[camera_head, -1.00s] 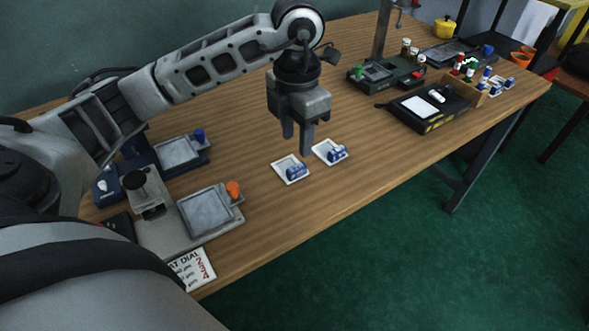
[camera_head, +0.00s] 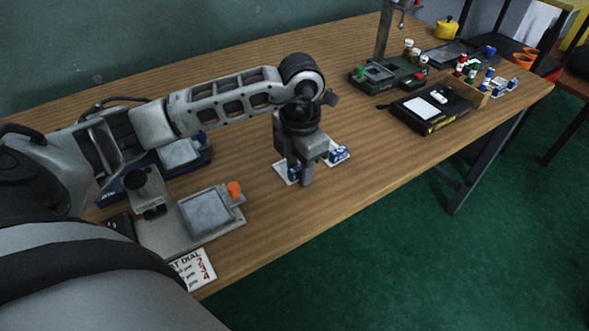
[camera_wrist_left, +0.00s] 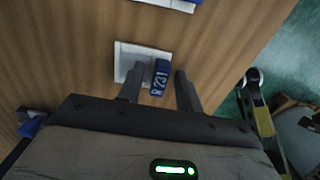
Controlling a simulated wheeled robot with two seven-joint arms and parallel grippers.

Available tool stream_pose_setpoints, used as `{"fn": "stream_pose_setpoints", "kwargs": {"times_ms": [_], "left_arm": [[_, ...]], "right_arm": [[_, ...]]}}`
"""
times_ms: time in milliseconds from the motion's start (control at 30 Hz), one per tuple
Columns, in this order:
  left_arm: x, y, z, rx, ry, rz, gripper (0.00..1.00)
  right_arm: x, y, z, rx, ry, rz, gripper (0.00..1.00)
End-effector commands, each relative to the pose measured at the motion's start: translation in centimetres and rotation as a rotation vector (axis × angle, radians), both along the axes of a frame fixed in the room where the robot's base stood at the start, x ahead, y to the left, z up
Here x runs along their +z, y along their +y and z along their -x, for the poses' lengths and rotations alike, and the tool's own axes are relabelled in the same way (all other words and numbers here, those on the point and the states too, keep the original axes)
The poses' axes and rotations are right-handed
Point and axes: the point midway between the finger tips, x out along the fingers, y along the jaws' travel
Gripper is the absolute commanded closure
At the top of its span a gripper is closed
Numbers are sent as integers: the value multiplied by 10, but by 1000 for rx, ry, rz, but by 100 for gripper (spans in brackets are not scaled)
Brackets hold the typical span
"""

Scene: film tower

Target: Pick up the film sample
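A small blue film sample (camera_wrist_left: 160,77) with white lettering lies on a white square card (camera_wrist_left: 125,57) on the wooden table. My left gripper (camera_wrist_left: 160,92) is low over it, its two fingers apart, one on each side of the sample. In the head view the left gripper (camera_head: 300,176) hides part of this sample (camera_head: 293,174) and its card (camera_head: 280,168). I cannot tell whether the fingers touch the sample. A second blue sample (camera_head: 337,155) lies on another white card (camera_head: 346,163) just to the right. My right gripper does not show.
A grey plate device with an orange knob (camera_head: 234,190) and a blue device (camera_head: 190,157) stand on the left. A black device with a white panel (camera_head: 428,109) and a green-knobbed device (camera_head: 388,75) stand farther right. The table edge is close in front.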

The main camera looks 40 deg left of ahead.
Motion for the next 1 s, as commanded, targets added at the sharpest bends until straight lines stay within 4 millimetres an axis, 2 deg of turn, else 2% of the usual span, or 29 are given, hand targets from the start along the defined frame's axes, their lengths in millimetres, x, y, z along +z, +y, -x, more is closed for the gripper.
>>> {"fn": "stream_pose_setpoints", "kwargs": {"times_ms": [33, 100, 433, 567, 767, 1000], "left_arm": [[0, 0, 0, 0, 0, 0, 79], [0, 0, 0, 0, 0, 0, 99], [1, 0, 0, 0, -1, 0, 100], [8, 0, -1, 0, -3, 1, 100], [36, -1, -1, -1, -6, 1, 100], [89, -47, 11, -8, -8, 4, 100]], "right_arm": [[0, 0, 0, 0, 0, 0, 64], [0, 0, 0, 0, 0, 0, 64], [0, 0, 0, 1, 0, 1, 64], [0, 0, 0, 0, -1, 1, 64], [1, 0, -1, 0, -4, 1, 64], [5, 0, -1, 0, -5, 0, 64]]}}
